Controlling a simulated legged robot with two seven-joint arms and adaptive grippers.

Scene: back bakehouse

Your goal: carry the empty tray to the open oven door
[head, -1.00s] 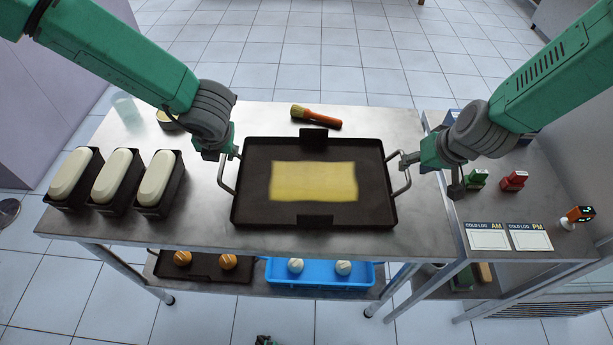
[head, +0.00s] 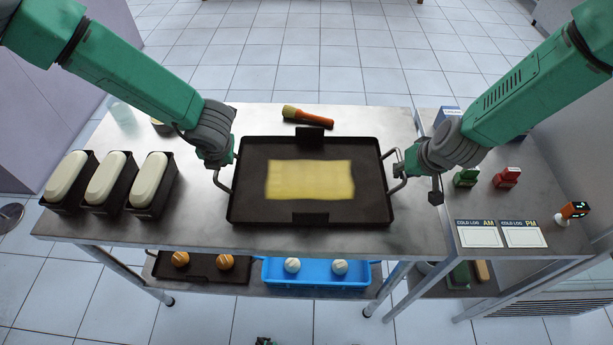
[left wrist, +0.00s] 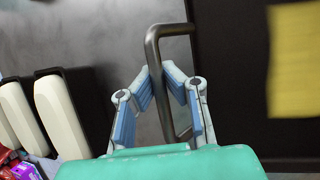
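The dark baking tray (head: 250,208) lies on the steel table, with a wire handle at each short side. A pale yellow rectangle (head: 310,180) shows on its floor; I cannot tell whether it is a sheet or a coating. My left gripper (head: 219,168) is at the tray's left handle. In the left wrist view the left handle (left wrist: 154,52) runs between the fingers of my left gripper (left wrist: 159,72), whose tips close in on the bar. My right gripper (head: 400,168) is at the right handle (head: 400,184); its fingers are too small to read. The oven door is not in view.
Several white-topped loaf tins (head: 107,182) stand left of the tray. A brush (head: 307,117) lies behind it. A side table at right holds green (head: 466,177) and red (head: 507,178) stamps and cold log cards (head: 480,235). Tiled floor (head: 320,70) behind is clear.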

